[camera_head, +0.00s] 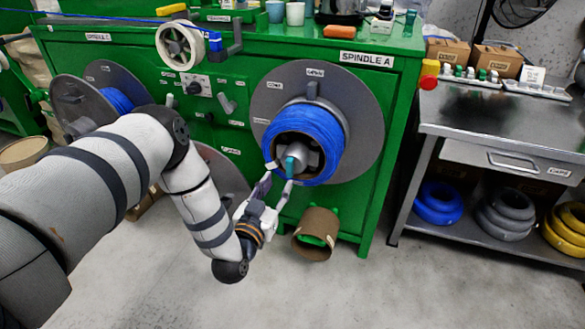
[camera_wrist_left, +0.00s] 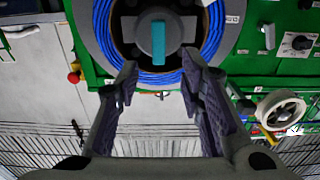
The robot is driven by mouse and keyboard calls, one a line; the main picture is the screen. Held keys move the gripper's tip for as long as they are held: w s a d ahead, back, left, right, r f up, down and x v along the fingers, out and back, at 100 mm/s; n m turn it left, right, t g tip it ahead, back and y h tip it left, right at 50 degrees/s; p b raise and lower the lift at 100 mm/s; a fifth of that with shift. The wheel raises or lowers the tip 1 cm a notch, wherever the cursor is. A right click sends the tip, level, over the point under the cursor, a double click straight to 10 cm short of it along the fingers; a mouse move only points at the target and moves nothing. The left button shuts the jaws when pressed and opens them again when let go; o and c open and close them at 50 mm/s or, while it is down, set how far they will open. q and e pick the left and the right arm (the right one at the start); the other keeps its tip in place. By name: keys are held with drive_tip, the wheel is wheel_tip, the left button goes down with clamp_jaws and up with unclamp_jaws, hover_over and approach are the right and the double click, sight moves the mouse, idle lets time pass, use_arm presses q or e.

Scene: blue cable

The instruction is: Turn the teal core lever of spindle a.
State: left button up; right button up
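The teal core lever (camera_head: 292,163) is on the hub of spindle A, in the middle of the blue cable coil (camera_head: 318,128) on the green cabinet's front. In the left wrist view the teal lever (camera_wrist_left: 159,43) stands upright on a dark round hub. My left gripper (camera_head: 280,177) is open, with its fingers just in front of the hub. In the left wrist view its two fingertips (camera_wrist_left: 160,68) are spread to either side below the lever, with nothing between them. From the head, the fingertips partly hide the hub; whether they touch it I cannot tell. My right gripper is out of view.
A grey flange (camera_head: 360,100) surrounds the coil. A brown cardboard core (camera_head: 317,228) is on the floor below. A small white-rimmed reel (camera_head: 180,45) sits upper left. A steel table (camera_head: 500,115) stands right. The floor in front is clear.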

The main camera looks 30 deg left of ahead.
sight(288, 168)
use_arm(q)
drive_tip(key=b+x, duration=0.1)
drive_tip(key=x, duration=0.6)
drive_tip(key=shift+f, duration=0.15)
drive_tip(key=shift+w, duration=0.4)
clamp_jaws()
